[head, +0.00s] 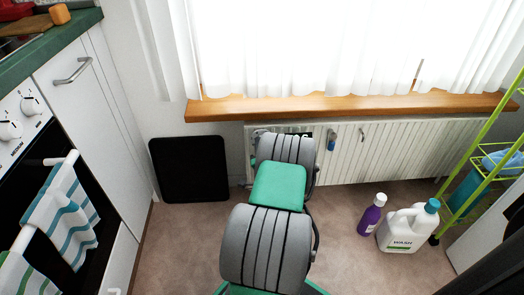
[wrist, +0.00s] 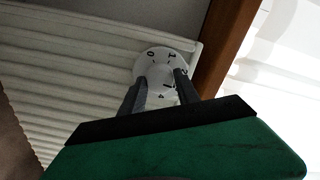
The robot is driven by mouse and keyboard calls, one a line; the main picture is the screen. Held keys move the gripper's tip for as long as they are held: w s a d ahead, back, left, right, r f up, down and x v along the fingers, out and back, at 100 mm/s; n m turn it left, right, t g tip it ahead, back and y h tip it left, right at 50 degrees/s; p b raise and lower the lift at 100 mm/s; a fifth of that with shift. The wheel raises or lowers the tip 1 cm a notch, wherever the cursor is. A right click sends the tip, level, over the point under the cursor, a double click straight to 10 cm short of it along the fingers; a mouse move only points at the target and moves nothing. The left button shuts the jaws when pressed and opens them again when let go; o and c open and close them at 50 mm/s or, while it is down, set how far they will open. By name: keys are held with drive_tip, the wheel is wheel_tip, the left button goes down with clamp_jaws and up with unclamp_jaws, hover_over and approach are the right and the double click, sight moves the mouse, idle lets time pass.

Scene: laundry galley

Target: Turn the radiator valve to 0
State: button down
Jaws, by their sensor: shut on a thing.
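The radiator valve (wrist: 152,60) is a round white dial with dark numerals on its rim; 0, 1 and 4 can be read in the wrist view. The 0 is at its upper left and the 1 at its top. My gripper (wrist: 158,86) is shut on the dial's hub, one dark finger on each side. The white ribbed radiator (wrist: 70,70) lies behind and left of the dial.
A wooden sill (head: 350,106) runs above the radiator, with white curtains (head: 290,50) over it. A black panel (head: 188,170) leans at the left. A purple bottle (head: 371,215), a white wash jug (head: 405,228) and a green rack (head: 480,160) stand at the right.

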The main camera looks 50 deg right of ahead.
drive_tip(key=n, duration=2.6)
drive_tip(key=shift+s+n+b, duration=0.15)
drive_tip(key=shift+n+b, duration=0.15)
drive_tip(key=shift+b, duration=0.1)
drive_tip(key=c, duration=0.9)
unclamp_jaws()
drive_tip(key=shift+d, duration=0.1)
drive_tip(key=v, duration=0.7)
drive_tip(key=shift+s+a, duration=0.25)
drive_tip(key=shift+s, duration=0.05)
